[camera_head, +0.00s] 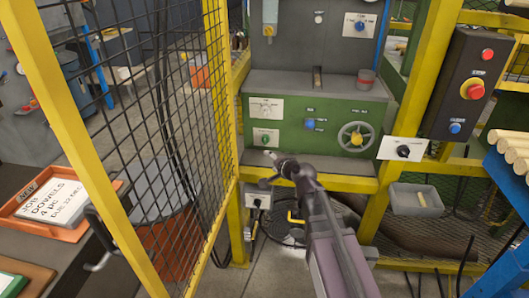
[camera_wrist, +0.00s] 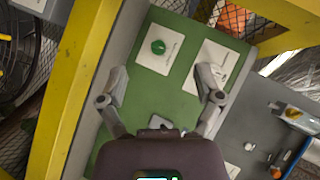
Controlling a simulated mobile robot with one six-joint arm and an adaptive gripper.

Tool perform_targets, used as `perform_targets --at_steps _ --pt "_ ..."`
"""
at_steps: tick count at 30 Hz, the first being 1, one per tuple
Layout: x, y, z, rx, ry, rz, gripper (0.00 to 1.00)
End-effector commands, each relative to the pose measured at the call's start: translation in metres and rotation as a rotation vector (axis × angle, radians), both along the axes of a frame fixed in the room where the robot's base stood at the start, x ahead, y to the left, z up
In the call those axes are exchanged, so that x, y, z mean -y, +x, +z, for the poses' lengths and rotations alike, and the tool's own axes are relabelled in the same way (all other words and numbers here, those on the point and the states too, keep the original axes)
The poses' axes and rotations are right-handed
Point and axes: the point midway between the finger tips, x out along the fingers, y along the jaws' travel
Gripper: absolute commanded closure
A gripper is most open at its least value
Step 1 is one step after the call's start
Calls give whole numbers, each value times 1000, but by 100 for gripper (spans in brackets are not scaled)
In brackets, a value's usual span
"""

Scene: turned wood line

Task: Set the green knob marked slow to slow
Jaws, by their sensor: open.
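The green knob (camera_head: 265,139) sits on a small white plate at the lower left of the green machine front. In the wrist view the green knob (camera_wrist: 158,47) shows whole on its tilted white plate (camera_wrist: 160,62); the lettering is too small to read. My gripper (camera_head: 268,167) is in front of the machine, just below the knob in the head view. In the wrist view my gripper (camera_wrist: 163,75) has its two fingers spread wide, with nothing between them. The knob appears beyond the fingertips, between the two finger lines, not touched.
A second white plate (camera_head: 266,109) is above, partly behind the right finger in the wrist view. A blue knob (camera_head: 310,123) and a handwheel (camera_head: 355,136) are to the right. A yellow post (camera_head: 235,90) and mesh fence (camera_head: 160,90) stand close on the left.

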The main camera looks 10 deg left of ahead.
Motion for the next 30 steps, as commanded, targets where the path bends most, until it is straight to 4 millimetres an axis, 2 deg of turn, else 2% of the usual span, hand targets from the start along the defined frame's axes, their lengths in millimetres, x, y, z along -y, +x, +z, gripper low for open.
perform_targets --at_steps 1,6,13,21,30 --pt "-12 11 -8 18 82 -39 16" --pt "-36 36 -4 58 374 -196 16" --pt "-50 60 -15 57 760 -428 16" --pt "-53 71 -45 16 1091 -674 16" --pt "-54 71 -64 -13 1236 -805 16"
